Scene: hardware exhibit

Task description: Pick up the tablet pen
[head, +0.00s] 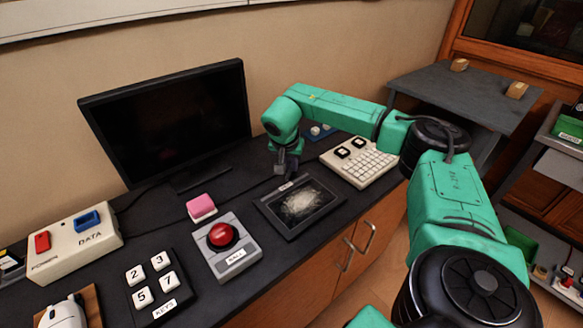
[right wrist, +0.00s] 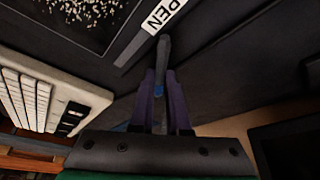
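The tablet pen (right wrist: 163,52) is a slim dark grey stick with a bluish part, seen in the right wrist view beside the white PEN label (right wrist: 163,17). My right gripper (right wrist: 161,76) has its two purple fingers on either side of the pen, close against it, and looks shut on it. In the head view my right gripper (head: 284,170) points down at the back edge of the dark tablet (head: 318,222). The pen is hard to make out there. Whether its far end touches the tablet or counter is unclear. My left gripper is not in view.
A red button box (head: 238,262) and a pink block (head: 201,207) stand left of the tablet. A white keypad (head: 372,172) is to its right, and a black monitor (head: 170,120) stands behind. Number keys (head: 160,290) and a DATA box (head: 70,243) are further left.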

